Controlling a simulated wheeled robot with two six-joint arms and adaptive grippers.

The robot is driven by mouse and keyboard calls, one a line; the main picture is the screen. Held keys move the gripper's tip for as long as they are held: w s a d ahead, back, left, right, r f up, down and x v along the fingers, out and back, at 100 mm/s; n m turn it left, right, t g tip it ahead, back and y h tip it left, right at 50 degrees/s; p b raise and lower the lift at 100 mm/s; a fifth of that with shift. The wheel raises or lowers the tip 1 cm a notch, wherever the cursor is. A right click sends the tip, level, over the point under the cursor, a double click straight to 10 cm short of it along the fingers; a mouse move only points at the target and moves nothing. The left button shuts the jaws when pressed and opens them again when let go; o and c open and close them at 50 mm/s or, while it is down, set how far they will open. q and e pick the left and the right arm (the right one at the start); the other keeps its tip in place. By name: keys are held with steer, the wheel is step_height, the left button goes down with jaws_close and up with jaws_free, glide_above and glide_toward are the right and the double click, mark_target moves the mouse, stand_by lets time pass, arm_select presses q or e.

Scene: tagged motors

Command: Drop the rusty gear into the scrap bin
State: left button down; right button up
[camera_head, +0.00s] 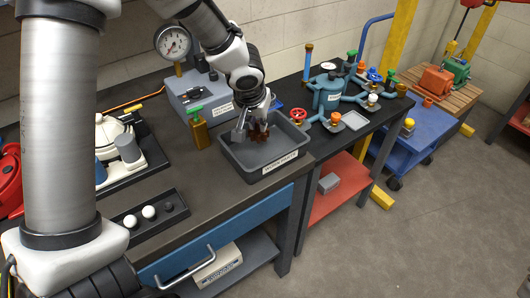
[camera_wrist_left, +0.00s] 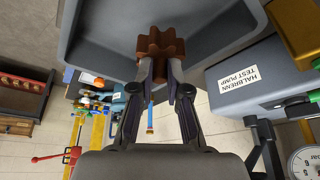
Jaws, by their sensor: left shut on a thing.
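The rusty gear (camera_head: 260,131) is brown-red and toothed. My left gripper (camera_head: 252,132) is shut on it, pointing down over a grey open bin (camera_head: 283,164). The bin's white front label is small and seems to read "WORN PARTS". No other container clearly marked as scrap shows. In the left wrist view the gear (camera_wrist_left: 161,43) sits between the fingertips of the left gripper (camera_wrist_left: 160,70), with the grey bin (camera_wrist_left: 110,62) behind it. I cannot tell whether the gear touches the bin floor. My right gripper is not in view.
A grey test pump box (camera_head: 197,92) with a gauge stands behind the bin. A brass valve with a green handle (camera_head: 198,127) is left of it. A black tray (camera_head: 148,219) holds small balls. A teal tank with pipes (camera_head: 328,92) stands on the table to the right.

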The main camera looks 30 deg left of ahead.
arm_select(q)
steer(key=shift+s+a+r, duration=0.1)
steer(key=shift+s+r, duration=0.1)
steer(key=shift+s, duration=0.05)
steer(key=c, duration=1.1)
jaws_free()
steer(key=shift+o, duration=0.2)
steer(key=shift+w, duration=0.1)
steer(key=shift+f, duration=0.1)
steer(key=v, duration=1.2)
